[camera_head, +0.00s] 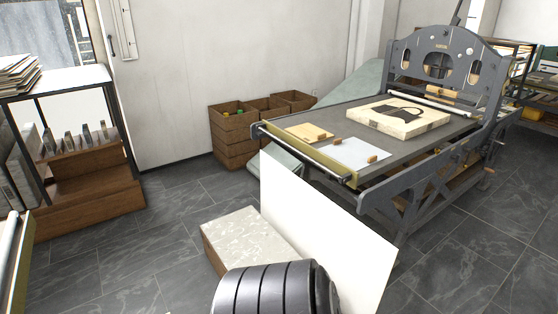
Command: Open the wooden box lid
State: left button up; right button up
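I cannot tell which thing is the wooden box with a lid. Brown wooden crates (236,149) stand by the wall in the middle back; their tops look open, and small green and yellow things show in the nearest one. A low box-like block (245,233) with a pale marbled top and brown sides sits on the floor in the lower middle, partly hidden at its front. Neither of my grippers is in view.
A grey press (435,62) with a long bed stands at the right, bearing a pale slab (398,118). A large white panel (325,235) stands beside the marbled block. A shelf rack (95,197) is at the left. Tiled floor is clear between the rack and block.

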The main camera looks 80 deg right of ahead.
aim_at(242, 238)
jog(key=z, duration=2.6)
jog(key=i+j+z, duration=0.1)
jog(key=z, duration=0.35)
jog(key=i+j+z, duration=0.1)
jog(key=z, duration=0.35)
jog(key=i+j+z, duration=0.1)
jog(key=z, duration=0.3)
jog(key=j, duration=0.1)
